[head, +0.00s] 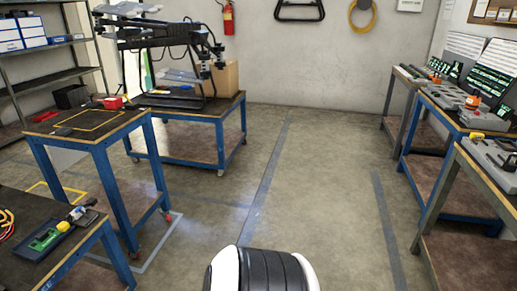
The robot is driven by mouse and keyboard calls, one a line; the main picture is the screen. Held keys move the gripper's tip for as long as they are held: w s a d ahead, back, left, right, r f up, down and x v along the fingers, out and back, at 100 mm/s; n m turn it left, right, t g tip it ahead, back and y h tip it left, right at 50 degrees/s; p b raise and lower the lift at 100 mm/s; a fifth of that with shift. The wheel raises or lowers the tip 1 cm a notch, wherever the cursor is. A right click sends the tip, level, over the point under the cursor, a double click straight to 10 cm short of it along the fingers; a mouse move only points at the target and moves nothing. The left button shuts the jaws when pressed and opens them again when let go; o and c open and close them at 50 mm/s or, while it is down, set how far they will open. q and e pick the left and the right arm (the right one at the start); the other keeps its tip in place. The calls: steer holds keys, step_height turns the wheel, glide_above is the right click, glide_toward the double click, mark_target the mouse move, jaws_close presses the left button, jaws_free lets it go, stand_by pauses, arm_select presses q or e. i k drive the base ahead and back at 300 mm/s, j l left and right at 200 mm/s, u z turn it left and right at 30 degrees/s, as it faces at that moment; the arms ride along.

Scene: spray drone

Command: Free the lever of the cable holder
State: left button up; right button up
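Neither of my grippers is in the head view. I cannot make out the cable holder or its lever with certainty at this distance. A dark spray drone (178,42) stands on legs on a blue-framed table (228,103) at the back left. Red and yellow cables (5,222) lie on the near left table, partly cut off by the picture's edge. Beside them is a dark board with a green part (46,240) and a small yellow piece. Grey fixtures (496,160) with yellow or orange parts stand on the tables at right.
More tables line the right side. A cardboard box (224,78) sits behind the drone. Shelves (50,60) stand far left. The floor (315,180) between the table rows is clear.

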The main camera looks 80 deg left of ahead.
mark_target(79, 209)
steer(key=k+u, duration=0.15)
steer(key=u, duration=4.75)
